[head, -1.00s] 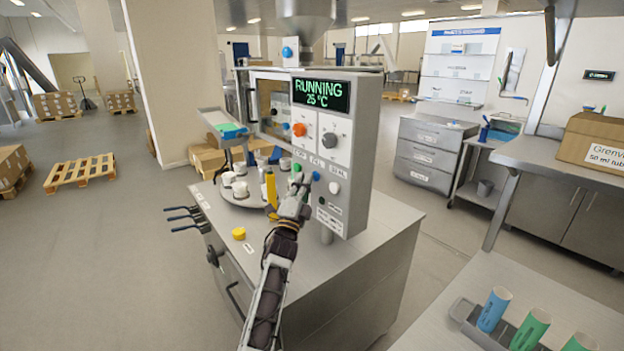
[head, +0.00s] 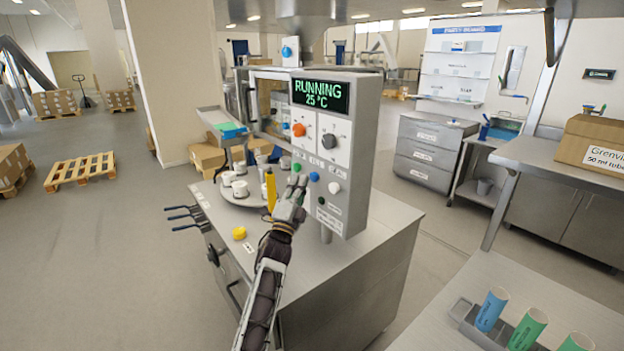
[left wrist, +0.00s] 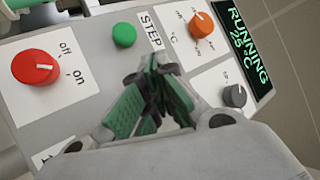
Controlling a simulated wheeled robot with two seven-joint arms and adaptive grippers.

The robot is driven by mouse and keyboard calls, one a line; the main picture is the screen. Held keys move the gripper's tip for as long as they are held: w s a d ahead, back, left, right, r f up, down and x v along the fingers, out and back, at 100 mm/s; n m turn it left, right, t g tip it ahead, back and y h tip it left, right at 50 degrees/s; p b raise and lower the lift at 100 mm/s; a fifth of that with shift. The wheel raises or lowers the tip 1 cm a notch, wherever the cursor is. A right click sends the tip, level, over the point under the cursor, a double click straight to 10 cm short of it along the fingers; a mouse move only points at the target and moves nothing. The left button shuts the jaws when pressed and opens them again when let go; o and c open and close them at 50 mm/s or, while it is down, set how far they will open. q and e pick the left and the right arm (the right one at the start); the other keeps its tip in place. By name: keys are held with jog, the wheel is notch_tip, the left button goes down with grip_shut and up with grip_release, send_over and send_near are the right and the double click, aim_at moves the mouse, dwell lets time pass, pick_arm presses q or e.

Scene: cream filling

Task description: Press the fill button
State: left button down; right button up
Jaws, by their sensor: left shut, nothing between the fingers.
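The machine's control box has a row of buttons under the labels STEP, FILL and SEAL. The blue fill button (head: 314,176) sits between the green step button (head: 297,167) and the white seal button (head: 334,188). My left gripper (head: 299,183) is shut and empty in front of the panel, just left of and below the blue button; I cannot tell whether it touches the panel. In the left wrist view, the green-padded fingers (left wrist: 155,75) point at the panel beside the green step button (left wrist: 124,35). The fill button is hidden there. My right gripper is out of view.
The display (head: 320,95) reads RUNNING, 25 °C. Left of my gripper are a yellow upright part (head: 270,190), a turntable (head: 238,199) with white jars, and a yellow disc (head: 239,233). A red off/on knob (left wrist: 35,67) is on the panel.

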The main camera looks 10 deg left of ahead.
pick_arm(q)
jog(key=shift+h, duration=0.3)
jog(key=s+a+p, duration=0.1)
jog(key=s, duration=0.1)
jog(key=s+a+p, duration=0.1)
jog(key=s+a, duration=0.1)
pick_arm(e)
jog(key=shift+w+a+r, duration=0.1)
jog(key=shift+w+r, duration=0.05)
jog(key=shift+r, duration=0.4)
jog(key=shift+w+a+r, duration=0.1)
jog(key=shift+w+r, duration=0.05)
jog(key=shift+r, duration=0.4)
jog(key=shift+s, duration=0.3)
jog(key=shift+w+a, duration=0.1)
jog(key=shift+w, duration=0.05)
